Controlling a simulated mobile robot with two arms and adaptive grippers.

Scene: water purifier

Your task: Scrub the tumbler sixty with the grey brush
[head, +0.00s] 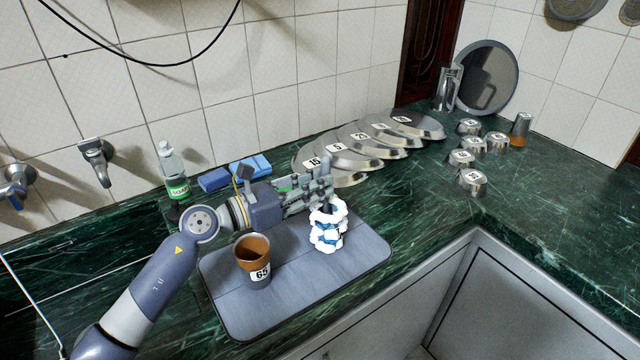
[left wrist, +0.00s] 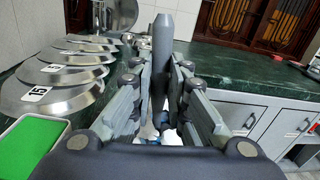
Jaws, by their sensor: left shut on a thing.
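A cup covered in white and blue foam (head: 328,235) stands on the grey mat (head: 300,300); any number on it is hidden. My left gripper (head: 325,188) is just above it, shut on the grey brush, whose upright handle (left wrist: 164,50) shows between the fingers in the left wrist view. The brush's lower end appears to go down into the foamy cup; its head is hidden. A tumbler marked 65 (head: 257,275), grey with a brown upper part, stands on the mat to the left, apart from the foamy cup. My right gripper is not in view.
Numbered metal lids (head: 385,140) line the counter behind. Several metal cups (head: 472,182), one brown-stained cup (head: 520,128) and a glass mug (head: 447,88) stand at right. The mat's front is clear.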

